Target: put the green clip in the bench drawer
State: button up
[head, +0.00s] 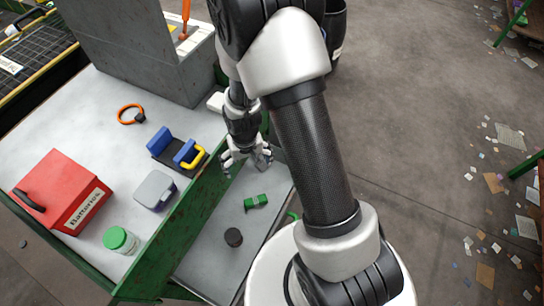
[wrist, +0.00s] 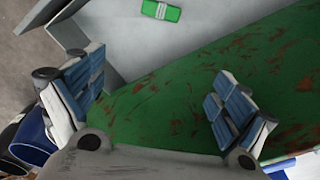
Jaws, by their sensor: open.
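The green clip (head: 256,201) lies on the grey floor of the open bench drawer (head: 207,252). It also shows at the top of the wrist view (wrist: 161,10), inside the drawer (wrist: 215,38). My gripper (head: 247,158) is above the far end of the drawer, near the bench's green side, apart from the clip. In the wrist view its blue-padded fingers (wrist: 152,95) are spread wide with nothing between them, over the rust-spotted green side.
On the bench top stand a red batteries box (head: 68,187), a green-lidded jar (head: 119,240), a grey box (head: 154,189), a blue holder with a yellow loop (head: 173,146) and an orange ring (head: 131,113).

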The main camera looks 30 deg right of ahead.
notch_tip(320, 180, up, 14)
jog(key=f+t, duration=0.1)
jog(key=s+r+n+t, duration=0.1)
jog(key=s+r+t, duration=0.1)
jog(key=s+r, duration=1.6)
jog(key=shift+r+t, duration=0.3)
jog(key=shift+r, duration=0.05)
jog(key=shift+s+d, duration=0.1)
